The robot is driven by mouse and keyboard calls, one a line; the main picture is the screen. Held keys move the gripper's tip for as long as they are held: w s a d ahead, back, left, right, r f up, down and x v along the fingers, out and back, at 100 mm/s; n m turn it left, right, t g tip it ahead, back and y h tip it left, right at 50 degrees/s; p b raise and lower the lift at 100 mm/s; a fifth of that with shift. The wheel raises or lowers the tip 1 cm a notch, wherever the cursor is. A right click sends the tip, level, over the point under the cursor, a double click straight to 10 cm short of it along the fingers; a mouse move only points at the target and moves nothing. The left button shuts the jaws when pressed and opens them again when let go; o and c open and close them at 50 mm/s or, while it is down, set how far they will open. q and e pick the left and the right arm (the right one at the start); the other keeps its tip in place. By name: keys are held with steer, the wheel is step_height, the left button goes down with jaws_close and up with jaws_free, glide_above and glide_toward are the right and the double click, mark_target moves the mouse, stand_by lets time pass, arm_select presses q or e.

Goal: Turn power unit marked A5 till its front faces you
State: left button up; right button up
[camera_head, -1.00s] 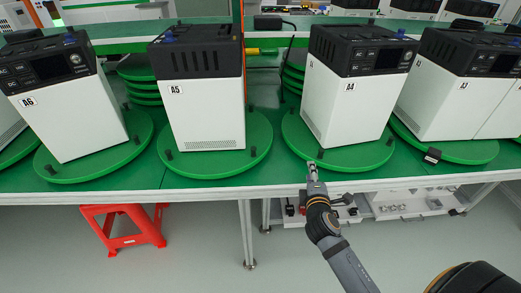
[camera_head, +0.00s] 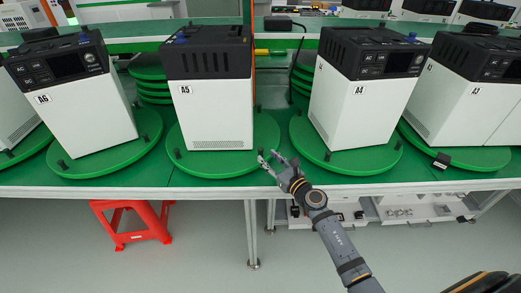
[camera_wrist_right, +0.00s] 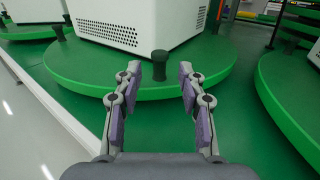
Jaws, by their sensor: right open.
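The power unit marked A5 (camera_head: 211,106) is a white box with a black top, standing on a green round turntable (camera_head: 245,163). A plain white side with the A5 label and a vent grille is towards me; no screen shows on that side. My right gripper (camera_head: 271,156) is open at the front right rim of this turntable. In the right wrist view the open fingers (camera_wrist_right: 160,85) point at a short dark peg (camera_wrist_right: 160,64) on the turntable's rim, which stands between and just beyond the fingertips. My left gripper is not in view.
Unit A6 (camera_head: 85,113) stands on its turntable to the left, units A4 (camera_head: 352,107) and A3 (camera_head: 456,100) to the right. A red stool (camera_head: 131,225) is under the bench. The floor in front is clear.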

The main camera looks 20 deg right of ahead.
mark_target(262, 152)
steer(key=x, duration=0.5)
steer(key=shift+w+a, duration=0.1)
steer(key=shift+w, duration=0.2)
steer(key=shift+c, duration=0.2)
jaws_close()
